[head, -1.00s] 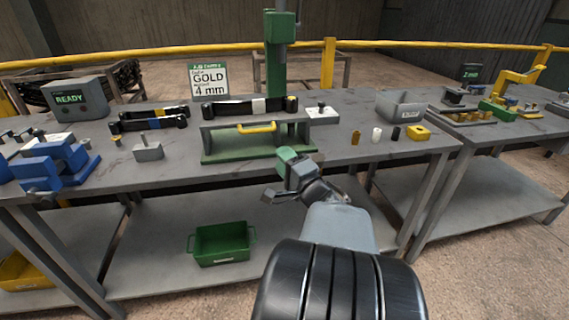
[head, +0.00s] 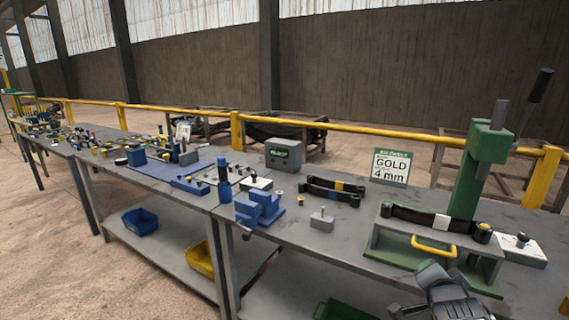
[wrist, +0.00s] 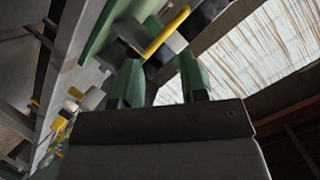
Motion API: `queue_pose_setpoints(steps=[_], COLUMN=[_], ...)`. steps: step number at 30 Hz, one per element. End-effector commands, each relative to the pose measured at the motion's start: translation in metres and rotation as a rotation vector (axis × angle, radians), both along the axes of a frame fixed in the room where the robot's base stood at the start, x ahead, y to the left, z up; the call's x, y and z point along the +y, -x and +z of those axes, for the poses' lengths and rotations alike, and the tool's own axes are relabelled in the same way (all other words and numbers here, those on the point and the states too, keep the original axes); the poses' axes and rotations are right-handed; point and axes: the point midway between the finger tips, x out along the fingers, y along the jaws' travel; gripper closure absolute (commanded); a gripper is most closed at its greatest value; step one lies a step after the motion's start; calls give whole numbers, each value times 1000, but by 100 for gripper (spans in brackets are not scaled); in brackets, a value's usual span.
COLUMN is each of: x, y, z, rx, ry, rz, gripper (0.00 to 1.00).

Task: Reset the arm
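My arm's end shows at the lower right of the head view, in front of the green press. My gripper (wrist: 161,82) fills the lower middle of the wrist view. Its two green fingers stand apart with nothing held between them; the bench fixture shows beyond, tilted. The green press (head: 482,165) stands on the bench with a green-based fixture at its foot. A yellow handle (head: 433,247) is on the fixture's front, and a black bar with a white band (head: 441,221) lies across its top. My arm hides part of the fixture's lower front.
A grey box (head: 283,154), a blue vise (head: 259,208) and two dark bars (head: 334,190) are on the bench. Blue (head: 140,222) and yellow (head: 200,258) bins sit on the lower shelf. A yellow rail (head: 350,130) runs behind.

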Motion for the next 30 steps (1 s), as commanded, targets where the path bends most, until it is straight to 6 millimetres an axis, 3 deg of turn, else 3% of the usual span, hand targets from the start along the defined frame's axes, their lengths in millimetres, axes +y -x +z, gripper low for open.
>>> queue_pose_setpoints(steps=[1, 9, 15, 21, 30], x=[19, 112, 157, 173, 173], y=[1, 45, 80, 95, 96], z=[21, 33, 42, 44, 43], rx=[114, 694, 896, 959, 962], ry=[47, 241, 306, 328, 329], rz=[45, 476, 785, 911, 917], gripper=[60, 60, 60, 60, 60])
